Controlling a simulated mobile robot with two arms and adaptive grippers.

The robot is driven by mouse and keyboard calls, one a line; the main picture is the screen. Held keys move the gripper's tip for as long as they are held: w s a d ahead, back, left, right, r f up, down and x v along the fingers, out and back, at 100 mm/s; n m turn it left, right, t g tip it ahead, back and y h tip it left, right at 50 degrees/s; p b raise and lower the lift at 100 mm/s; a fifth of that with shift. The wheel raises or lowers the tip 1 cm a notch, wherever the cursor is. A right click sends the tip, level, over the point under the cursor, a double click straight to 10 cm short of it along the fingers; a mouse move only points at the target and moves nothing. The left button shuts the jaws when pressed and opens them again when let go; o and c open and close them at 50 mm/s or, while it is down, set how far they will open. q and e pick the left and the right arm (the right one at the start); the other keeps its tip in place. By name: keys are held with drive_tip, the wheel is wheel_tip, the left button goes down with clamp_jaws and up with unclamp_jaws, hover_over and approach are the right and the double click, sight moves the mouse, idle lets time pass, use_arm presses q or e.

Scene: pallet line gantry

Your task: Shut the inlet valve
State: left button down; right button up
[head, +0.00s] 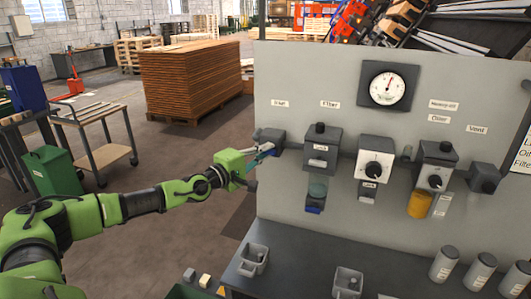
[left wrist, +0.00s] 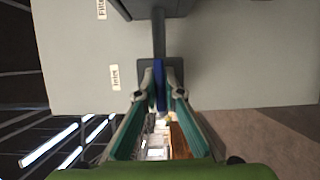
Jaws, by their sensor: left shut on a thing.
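The inlet valve (head: 268,137) is a dark grey block at the left end of the panel, below a small label that reads Inlet in the left wrist view (left wrist: 115,77). A grey pipe (left wrist: 158,35) runs from it to the filter unit. Its blue handle (left wrist: 159,88) sticks out toward the left wrist camera. My left gripper (head: 262,153) is at the valve, its teal fingers (left wrist: 158,100) closed on either side of the blue handle. The fingers and arm hide part of the handle in the head view. My right gripper is not in view.
The grey panel (head: 310,190) carries a filter unit (head: 322,150), a white-faced regulator (head: 374,165), a lubricator with an amber bowl (head: 419,205), a vent block (head: 485,178) and a round gauge (head: 390,86). Bins and canisters stand on the bench (head: 300,265).

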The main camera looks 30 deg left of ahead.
use_arm(q)
drive_tip(key=shift+f+b, duration=0.3)
drive_tip(key=n+t+b, duration=0.1)
drive_tip(key=n+b, duration=0.1)
drive_tip(key=b, duration=0.2)
drive_tip(key=n+t+b, duration=0.1)
drive_tip(key=n+b, duration=0.2)
drive_tip(key=shift+f+n+b, duration=0.15)
drive_tip(key=shift+n+b, duration=0.15)
drive_tip(key=shift+b, duration=0.05)
drive_tip(key=shift+n+t+y+b, duration=0.45)
drive_tip(key=shift+n+b, duration=0.25)
drive_tip(key=shift+n, duration=0.4)
drive_tip(key=shift+d+n+t+y+b, duration=0.1)
drive_tip(key=shift+n+t+y+b, duration=0.15)
drive_tip(key=shift+n+y+b, duration=0.65)
drive_tip(key=n, duration=0.2)
drive_tip(key=n+y, duration=0.1)
drive_tip(key=n, duration=0.1)
drive_tip(key=shift+r+t, duration=0.2)
drive_tip(key=shift+t, duration=0.1)
drive_tip(key=n+y, duration=0.2)
drive_tip(key=n, duration=0.1)
drive_tip(key=shift+r+n+b, duration=0.1)
drive_tip(key=shift+n+b, duration=0.25)
drive_tip(key=shift+n, duration=0.05)
drive_tip(key=shift+n+y, duration=1.05)
drive_tip(key=shift+n, duration=1.55)
